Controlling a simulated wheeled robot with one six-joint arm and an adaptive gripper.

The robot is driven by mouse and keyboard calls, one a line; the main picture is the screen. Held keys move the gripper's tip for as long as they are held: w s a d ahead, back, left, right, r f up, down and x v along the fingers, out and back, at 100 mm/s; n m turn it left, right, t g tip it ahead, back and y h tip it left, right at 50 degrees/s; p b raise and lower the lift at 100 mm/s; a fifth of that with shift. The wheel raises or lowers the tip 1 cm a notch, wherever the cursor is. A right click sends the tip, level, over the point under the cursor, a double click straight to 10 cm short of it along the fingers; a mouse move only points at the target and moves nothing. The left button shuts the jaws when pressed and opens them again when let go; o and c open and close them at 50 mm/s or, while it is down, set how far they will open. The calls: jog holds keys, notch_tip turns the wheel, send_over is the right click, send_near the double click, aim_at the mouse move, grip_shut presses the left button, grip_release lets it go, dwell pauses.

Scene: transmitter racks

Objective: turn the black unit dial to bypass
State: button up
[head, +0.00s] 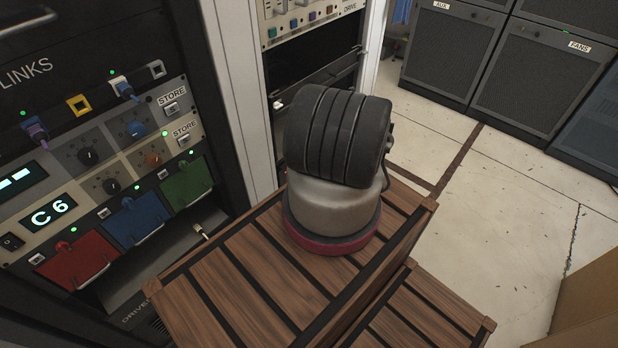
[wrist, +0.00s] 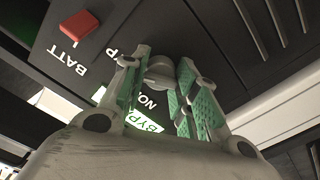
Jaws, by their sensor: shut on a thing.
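In the wrist view my gripper (wrist: 161,61), with green-padded fingers, is shut on a small grey round dial (wrist: 159,74) on a black panel. The fingers stand on either side of the dial and hide part of it. White lettering around it shows "BATT" and "ON", and a lit green label (wrist: 144,120) reads partly as "BYPASS", partly covered by a finger. The dial's pointer cannot be made out. The gripper and this dial are not visible in the head view.
A red block-shaped control (wrist: 78,23) sits beside "BATT". In the head view, a rack at left carries several knobs, plugs and a "C6" display (head: 49,211). Dark cabinets (head: 538,65) stand at the back right. Pale floor (head: 500,190) lies open before them.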

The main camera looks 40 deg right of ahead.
jog(key=o, duration=1)
jog(key=shift+o, duration=0.2)
jog(key=s, duration=1.2)
jog(key=shift+d, duration=0.45)
